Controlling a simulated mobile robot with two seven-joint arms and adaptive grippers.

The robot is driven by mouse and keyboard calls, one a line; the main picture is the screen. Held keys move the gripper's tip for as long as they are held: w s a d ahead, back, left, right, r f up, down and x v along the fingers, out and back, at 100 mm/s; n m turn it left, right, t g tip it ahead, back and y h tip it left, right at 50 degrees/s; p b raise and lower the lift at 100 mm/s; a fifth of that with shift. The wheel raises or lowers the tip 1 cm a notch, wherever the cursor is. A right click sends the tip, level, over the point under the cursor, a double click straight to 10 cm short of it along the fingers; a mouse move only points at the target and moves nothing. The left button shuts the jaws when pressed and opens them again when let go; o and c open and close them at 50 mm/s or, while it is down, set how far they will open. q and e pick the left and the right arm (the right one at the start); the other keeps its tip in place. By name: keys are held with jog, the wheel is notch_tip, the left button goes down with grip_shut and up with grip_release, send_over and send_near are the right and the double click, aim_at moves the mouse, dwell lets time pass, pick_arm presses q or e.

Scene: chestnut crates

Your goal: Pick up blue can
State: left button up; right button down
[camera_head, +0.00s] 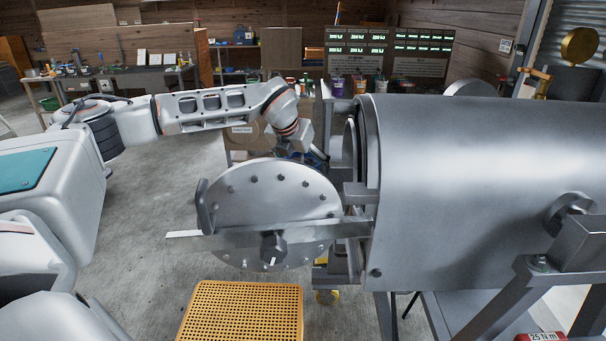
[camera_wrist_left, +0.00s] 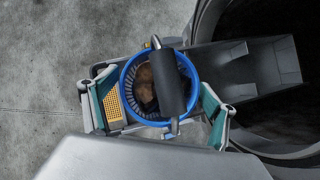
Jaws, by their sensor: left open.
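The blue can (camera_wrist_left: 126,88) shows in the left wrist view as a round container with a blue rim, brown lumps inside and a dark grip bar across its top. My left gripper (camera_wrist_left: 158,112) is open, with one teal-padded finger on each side of the can. The bar lies between the fingers; I cannot tell whether they touch the can. In the head view my left arm reaches in from the left, and its hand is mostly hidden behind the round metal door. A small patch of blue shows beside it. My right gripper is in neither view.
A large metal drum (camera_head: 470,180) fills the right, with its round bolted door (camera_head: 265,205) swung open in front. The drum's dark mouth (camera_wrist_left: 290,110) is right of the can. A yellow perforated platform (camera_head: 240,315) is below. Workbenches stand at the back.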

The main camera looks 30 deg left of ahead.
pick_arm(q)
jog(key=c, duration=1.6)
jog(key=shift+r, duration=0.1)
jog(key=shift+r, duration=0.1)
